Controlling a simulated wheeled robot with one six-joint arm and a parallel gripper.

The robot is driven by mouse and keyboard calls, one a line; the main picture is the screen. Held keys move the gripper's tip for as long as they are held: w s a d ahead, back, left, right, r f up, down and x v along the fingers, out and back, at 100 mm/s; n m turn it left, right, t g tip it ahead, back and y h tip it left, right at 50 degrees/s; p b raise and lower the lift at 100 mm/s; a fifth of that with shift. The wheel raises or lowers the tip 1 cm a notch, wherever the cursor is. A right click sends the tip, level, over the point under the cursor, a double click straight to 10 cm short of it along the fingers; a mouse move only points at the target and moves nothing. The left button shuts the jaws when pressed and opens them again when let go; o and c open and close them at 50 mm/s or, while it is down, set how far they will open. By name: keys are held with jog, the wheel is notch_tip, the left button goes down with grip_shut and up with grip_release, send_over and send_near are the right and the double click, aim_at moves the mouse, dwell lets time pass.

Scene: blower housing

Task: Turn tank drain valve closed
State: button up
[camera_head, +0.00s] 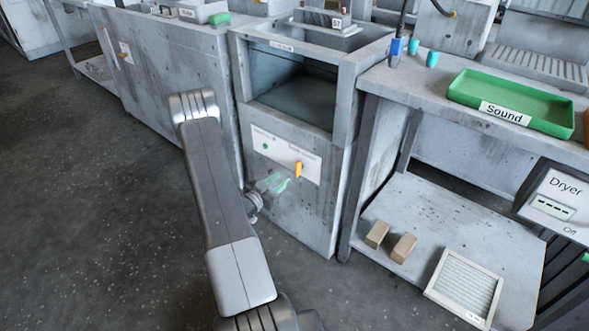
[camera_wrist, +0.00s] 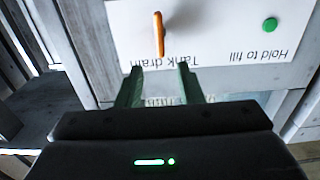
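The tank drain valve is an orange handle (camera_head: 298,170) on the white panel (camera_head: 272,150) at the front of the grey tank. The handle stands roughly upright. It also shows in the wrist view (camera_wrist: 158,34), above the "Tank drain" label, which reads upside down there. My gripper (camera_head: 277,183) is in front of the panel, to the left of and slightly below the handle in the head view. In the wrist view its two green fingers (camera_wrist: 160,80) are spread apart with nothing between them. The handle lies beyond the fingertips, apart from them.
A green button (camera_wrist: 270,24), labelled "Hold to fill", is on the same panel. The open tank basin (camera_head: 295,95) is above it. A bench with a green "Sound" tray (camera_head: 515,92) stands to the right, with brown blocks (camera_head: 403,247) on its lower shelf. Floor at left is clear.

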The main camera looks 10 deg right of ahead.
aim_at(296, 167)
jog(key=b+x, duration=0.1)
jog(key=x, duration=0.7)
jog(key=shift+w+d, duration=0.25)
jog(key=shift+d, duration=0.05)
grip_shut()
